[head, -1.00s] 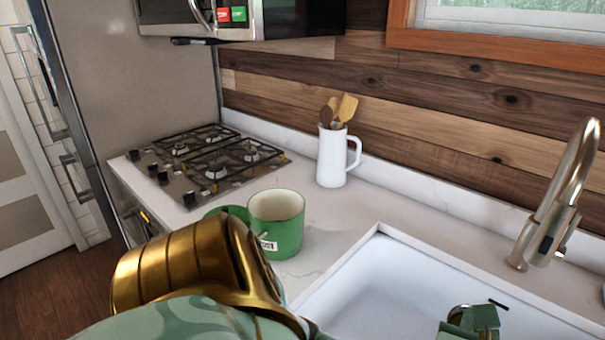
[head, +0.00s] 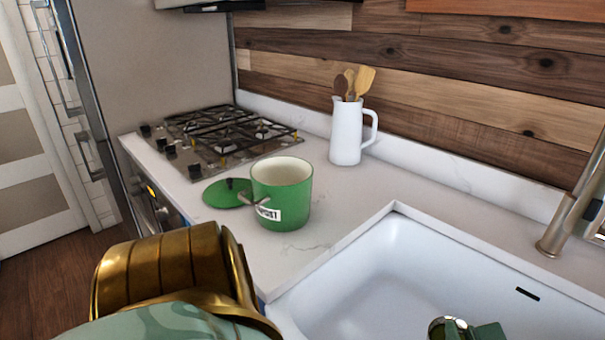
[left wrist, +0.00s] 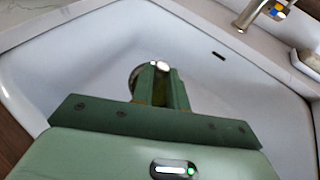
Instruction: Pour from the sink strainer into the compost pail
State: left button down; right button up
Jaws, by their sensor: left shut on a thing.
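The green compost pail (head: 284,207) stands open and upright on the counter, with a white label on its front. Its green lid (head: 222,196) lies beside it on the left. My left gripper (head: 468,331) is at the bottom edge of the head view, over the white sink, to the right of the pail and apart from it. In the left wrist view its fingers (left wrist: 161,88) are shut on a small metallic thing, seemingly the sink strainer (left wrist: 135,77), whose round edge shows beside the fingers. Most of the strainer is hidden, and its contents cannot be seen. My right gripper is out of view.
The sink (head: 400,260) fills the lower right, with a faucet (head: 575,205) at its right. A white utensil jug (head: 346,138) stands behind the pail. A gas cooktop (head: 215,138) lies at the left. Bare counter lies between pail and sink.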

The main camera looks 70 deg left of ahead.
aim_at(277, 198)
jog(key=l+u, duration=0.1)
jog(key=u, duration=0.35)
jog(key=l+u, duration=0.1)
jog(key=u, duration=0.35)
jog(key=k+u, duration=0.1)
jog(key=u, duration=0.8)
jog(key=k+u, duration=0.15)
jog(key=u, duration=0.3)
jog(key=i+j+z, duration=0.25)
jog(key=j, duration=0.15)
jog(key=i+j+z, duration=0.1)
jog(key=j+z, duration=0.15)
jog(key=j, duration=0.1)
